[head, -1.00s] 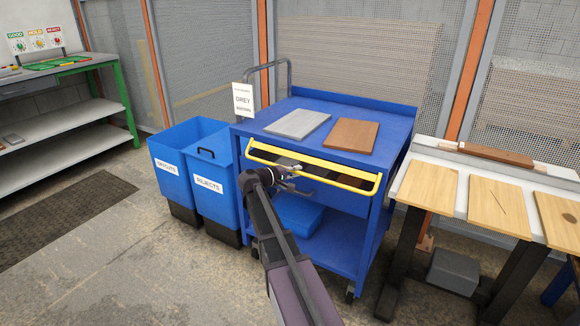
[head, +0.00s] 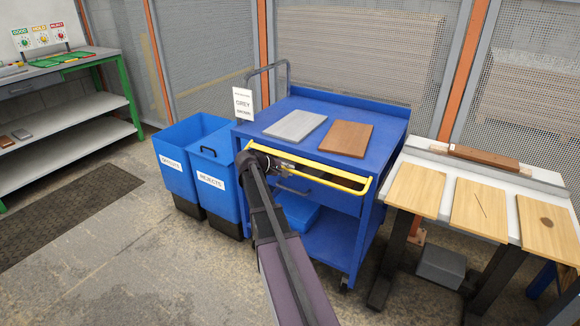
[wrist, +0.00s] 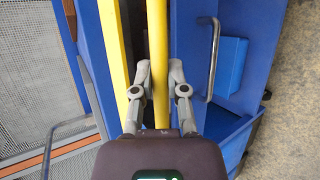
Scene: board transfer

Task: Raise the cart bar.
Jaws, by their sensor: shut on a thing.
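The yellow cart bar (head: 335,178) runs across the front of the blue cart (head: 270,128), just below a yellow strip on its top edge. My gripper (head: 280,161) is at the bar's left part, partly hidden by my arm in the head view. In the wrist view, the fingers of my gripper (wrist: 158,90) are shut around the round yellow bar (wrist: 158,40), one on each side. The flat yellow strip (wrist: 113,50) lies left of the bar there, with a narrow gap between them.
A grey drawer handle (head: 292,189) sits below the bar and close to my gripper. A grey board (head: 295,125) and a brown board (head: 346,139) lie on the cart. Blue bins (head: 214,190) stand left; a table (head: 450,170) with several boards stands right.

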